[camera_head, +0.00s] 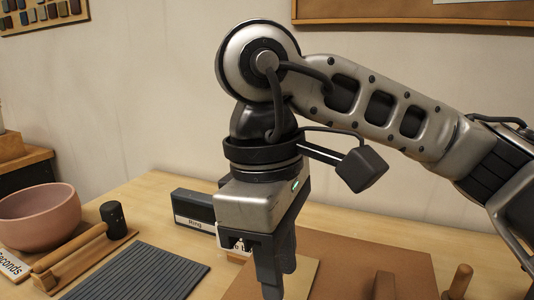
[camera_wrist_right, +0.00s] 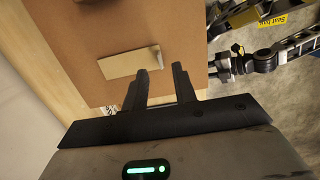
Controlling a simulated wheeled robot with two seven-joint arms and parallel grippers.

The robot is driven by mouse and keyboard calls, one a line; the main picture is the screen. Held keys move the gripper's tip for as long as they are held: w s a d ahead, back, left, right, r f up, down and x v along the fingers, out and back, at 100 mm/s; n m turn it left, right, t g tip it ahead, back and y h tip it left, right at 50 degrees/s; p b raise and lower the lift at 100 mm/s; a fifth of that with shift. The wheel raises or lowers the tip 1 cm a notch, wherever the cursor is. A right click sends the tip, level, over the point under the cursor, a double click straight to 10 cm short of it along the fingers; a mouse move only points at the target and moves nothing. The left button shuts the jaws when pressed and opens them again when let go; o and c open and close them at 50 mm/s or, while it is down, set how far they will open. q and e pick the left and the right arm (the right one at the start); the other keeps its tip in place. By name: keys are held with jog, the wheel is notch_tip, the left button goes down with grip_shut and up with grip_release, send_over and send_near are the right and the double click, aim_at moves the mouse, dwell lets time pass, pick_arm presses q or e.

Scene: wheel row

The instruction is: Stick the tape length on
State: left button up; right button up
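My right gripper (camera_head: 275,272) points down over the near middle of the table in the head view. In the right wrist view its two dark fingers (camera_wrist_right: 163,75) stand apart with nothing visible between them. Beyond the fingers lies a brown board (camera_wrist_right: 95,40), also in the head view (camera_head: 350,255). A small tan rectangle (camera_wrist_right: 130,62) lies on that board, just left of the fingertips in the wrist view; I cannot tell whether it is the tape length. My left gripper cannot be made out in either view.
A dark box labelled "Ring" (camera_head: 193,210) stands behind my gripper. A ribbed grey mat (camera_head: 135,275), a pink bowl (camera_head: 38,216) and a wooden roller (camera_head: 70,246) are at left. Wooden pegs (camera_head: 460,281) stand at front right.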

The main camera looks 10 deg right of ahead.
notch_tip(320, 180, up, 11)
jog(key=a+p, duration=0.1)
jog(key=p, duration=0.2)
jog(key=shift+w+r, duration=0.2)
jog(key=shift+w, duration=0.2)
